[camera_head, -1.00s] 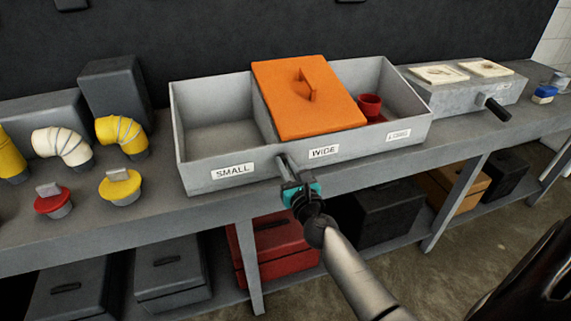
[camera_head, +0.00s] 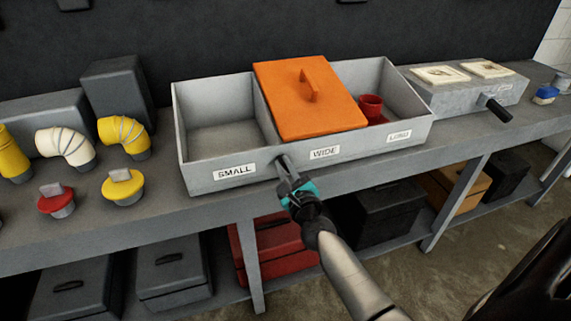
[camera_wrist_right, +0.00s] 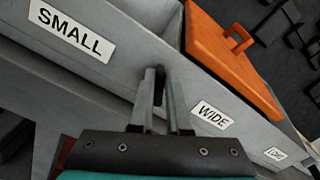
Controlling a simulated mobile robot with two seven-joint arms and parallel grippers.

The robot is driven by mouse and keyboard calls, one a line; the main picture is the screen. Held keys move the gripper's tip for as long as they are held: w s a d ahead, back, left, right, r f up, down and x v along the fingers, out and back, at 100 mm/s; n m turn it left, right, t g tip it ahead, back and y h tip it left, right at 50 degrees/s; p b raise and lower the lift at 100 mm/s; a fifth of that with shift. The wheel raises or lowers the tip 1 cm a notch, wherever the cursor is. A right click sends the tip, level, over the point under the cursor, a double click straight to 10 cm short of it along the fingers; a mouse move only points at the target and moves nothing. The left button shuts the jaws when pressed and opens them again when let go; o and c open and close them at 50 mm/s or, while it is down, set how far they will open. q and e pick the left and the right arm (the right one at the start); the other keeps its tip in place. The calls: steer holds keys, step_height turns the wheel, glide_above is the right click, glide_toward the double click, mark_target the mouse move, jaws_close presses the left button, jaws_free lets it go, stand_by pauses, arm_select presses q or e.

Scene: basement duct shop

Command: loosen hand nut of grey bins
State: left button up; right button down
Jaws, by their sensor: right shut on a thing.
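The grey bins (camera_head: 205,183) form one open box on the bench, with labels reading SMALL and WIDE and a third label on the front wall. An orange lid (camera_head: 305,98) with a handle covers the middle compartment. My right gripper (camera_head: 285,164) is at the front wall between the SMALL and WIDE labels. In the right wrist view, its fingers are shut on the hand nut (camera_wrist_right: 159,73), a small dark part at the wall. The fingers hide most of the nut. My left gripper is not in view.
A red cup-like piece (camera_head: 371,106) is in the right compartment. Yellow and white elbows (camera_head: 63,146) and red and yellow capped pieces (camera_head: 122,187) stand at left. A grey box with a black handle (camera_head: 470,92) stands at right. Dark and red cases sit on the lower shelf.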

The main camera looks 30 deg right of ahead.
steer(key=n, duration=0.4)
steer(key=n+p, duration=0.1)
steer(key=n, duration=0.3)
steer(key=f+n+p, duration=0.1)
steer(key=n, duration=0.3)
steer(key=shift+a, duration=0.3)
steer(key=shift+f, duration=0.1)
stand_by(0.3)
steer(key=c, duration=0.9)
jaws_free()
steer(key=p+v, duration=0.1)
steer(key=v, duration=1.4)
steer(key=shift+s, duration=0.1)
